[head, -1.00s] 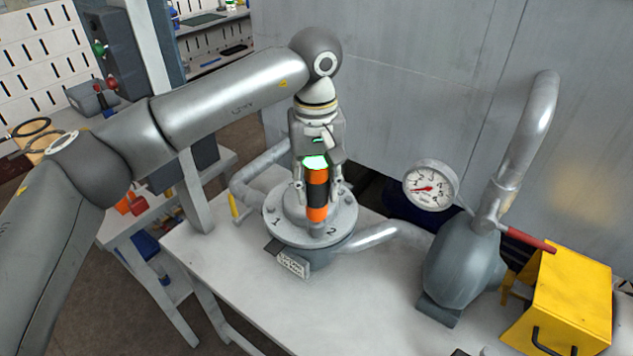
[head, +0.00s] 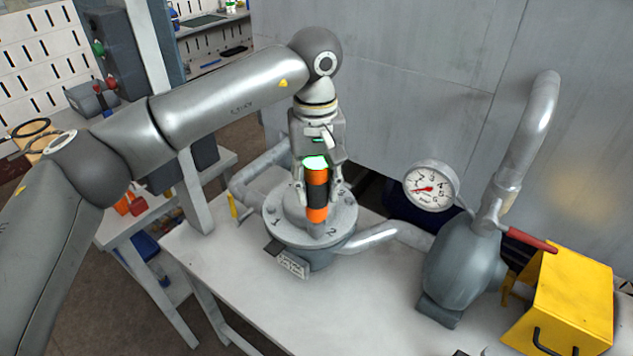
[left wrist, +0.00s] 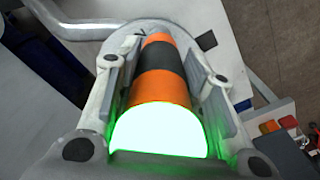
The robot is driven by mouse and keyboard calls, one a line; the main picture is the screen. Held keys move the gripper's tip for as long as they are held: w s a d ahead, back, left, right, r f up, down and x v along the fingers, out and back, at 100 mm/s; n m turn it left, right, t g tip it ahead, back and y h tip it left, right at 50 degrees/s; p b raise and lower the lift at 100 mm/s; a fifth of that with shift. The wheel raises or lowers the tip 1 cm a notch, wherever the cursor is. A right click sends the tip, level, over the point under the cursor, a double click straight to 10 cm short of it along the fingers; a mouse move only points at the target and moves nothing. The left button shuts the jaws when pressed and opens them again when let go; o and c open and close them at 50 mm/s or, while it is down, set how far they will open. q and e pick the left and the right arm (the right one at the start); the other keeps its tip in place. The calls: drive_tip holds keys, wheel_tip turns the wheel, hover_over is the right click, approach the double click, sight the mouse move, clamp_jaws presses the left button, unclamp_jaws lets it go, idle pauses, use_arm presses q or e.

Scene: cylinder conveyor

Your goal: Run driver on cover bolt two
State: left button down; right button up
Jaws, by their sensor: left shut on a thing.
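My left gripper (head: 318,186) is shut on the driver (head: 317,190), an orange and black cylinder with a bright green-white glowing top. The driver stands about upright over the round grey cover (head: 290,237), near the mark "2". Its lower end seems to reach the cover; the bolt under it is hidden. A mark "1" shows on the cover's left side. In the left wrist view the driver (left wrist: 163,65) lies between both fingers, its glowing end nearest the camera. My right gripper is not in view.
A pressure gauge (head: 431,186), a grey pump body (head: 460,265) with a red-handled valve (head: 530,239) and a yellow box (head: 565,300) stand to the right. A pipe (head: 375,238) leaves the housing rightward. The front of the table (head: 260,315) is clear.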

use_arm(q)
drive_tip(key=shift+f+b, duration=0.6)
drive_tip(key=shift+f, duration=0.2)
idle(0.4)
drive_tip(key=shift+s+f+b, duration=0.1)
drive_tip(key=shift+f+b, duration=0.1)
drive_tip(key=shift+b, duration=0.1)
idle(0.8)
drive_tip(key=shift+r, duration=0.1)
drive_tip(key=shift+r+p, duration=0.45)
drive_tip(key=shift+r, duration=0.25)
drive_tip(key=shift+r+p, duration=0.55)
drive_tip(key=shift+r, duration=0.6)
